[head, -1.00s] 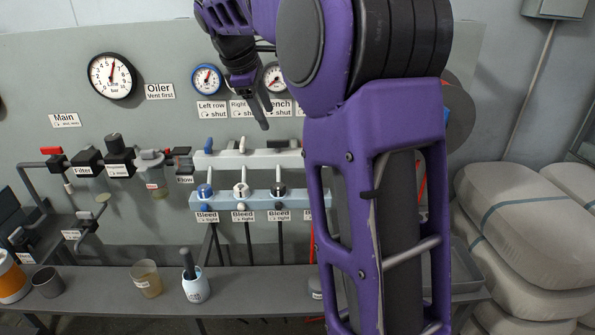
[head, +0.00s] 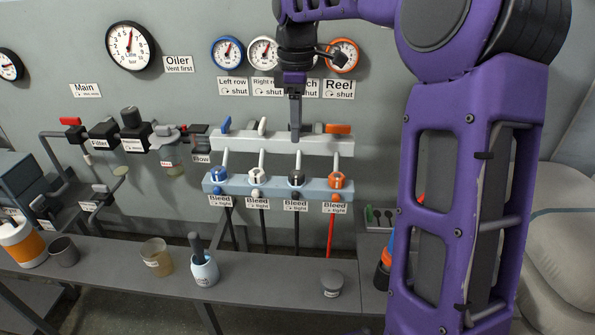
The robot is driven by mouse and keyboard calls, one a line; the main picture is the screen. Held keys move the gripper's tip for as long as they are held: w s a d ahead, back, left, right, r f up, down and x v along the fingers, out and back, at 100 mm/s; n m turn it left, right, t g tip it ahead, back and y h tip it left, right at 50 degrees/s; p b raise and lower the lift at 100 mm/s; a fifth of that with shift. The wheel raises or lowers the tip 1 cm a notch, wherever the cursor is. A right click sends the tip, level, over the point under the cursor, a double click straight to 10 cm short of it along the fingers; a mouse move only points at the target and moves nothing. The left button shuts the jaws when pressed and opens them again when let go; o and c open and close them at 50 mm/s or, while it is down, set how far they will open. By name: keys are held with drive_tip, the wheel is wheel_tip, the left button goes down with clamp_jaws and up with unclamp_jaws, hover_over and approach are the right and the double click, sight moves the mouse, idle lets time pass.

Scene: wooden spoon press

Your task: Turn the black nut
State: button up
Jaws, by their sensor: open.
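The black nut (head: 296,178) sits on the light blue lower bar (head: 275,186), between a white nut (head: 257,176) and an orange nut (head: 337,180). A silver tube rises from it to the white upper bar. My gripper (head: 295,138) points down above the black nut, level with the upper bar in the picture. It is open and looks empty and clear of the nut, though its fingers are seen nearly edge-on. The gripper hides the part of the upper bar above the black nut.
A blue nut (head: 219,175) sits at the bar's left end. The white upper bar (head: 240,142) carries coloured handles, including an orange one (head: 338,129). Hoses hang below. A grey shelf (head: 120,277) in front holds a jar (head: 156,257) and a blue-white pot (head: 204,270).

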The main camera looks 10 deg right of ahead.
sight(297, 173)
wheel_tip(297, 173, down, 12)
drive_tip(key=shift+f+b, duration=0.1)
drive_tip(key=shift+b, duration=0.85)
clamp_jaws()
